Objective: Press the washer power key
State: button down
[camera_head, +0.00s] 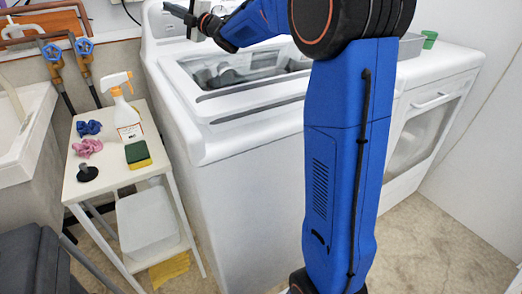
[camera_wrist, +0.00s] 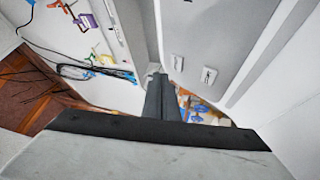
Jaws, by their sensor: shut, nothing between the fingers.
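The white top-loading washer (camera_head: 245,195) stands in the middle of the head view, with a glass lid and a raised control panel at the back. My gripper (camera_head: 168,7) is at the upper left of the washer, by the panel; its dark fingers point left. In the wrist view my gripper (camera_wrist: 158,78) is shut and empty. Two small pale keys, a nearer one (camera_wrist: 208,76) and a farther one (camera_wrist: 177,63), sit on a grey panel just right of the fingertips. The fingertips look close to the farther key; contact cannot be told. Which key is power cannot be read.
A small white table (camera_head: 112,175) left of the washer holds a spray bottle (camera_head: 126,118), a sponge (camera_head: 138,155) and cloths. Pipes with blue valves (camera_head: 52,53) are on the wall behind. A second white machine (camera_head: 420,135) stands at right. Cables hang on the wall (camera_wrist: 95,70).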

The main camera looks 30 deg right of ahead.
jog(key=shift+s+r, duration=0.25)
jog(key=shift+s, duration=0.5)
jog(key=shift+s+r, duration=0.3)
jog(key=shift+s, duration=0.4)
jog(key=shift+s+r, duration=0.25)
jog(key=shift+s, duration=0.5)
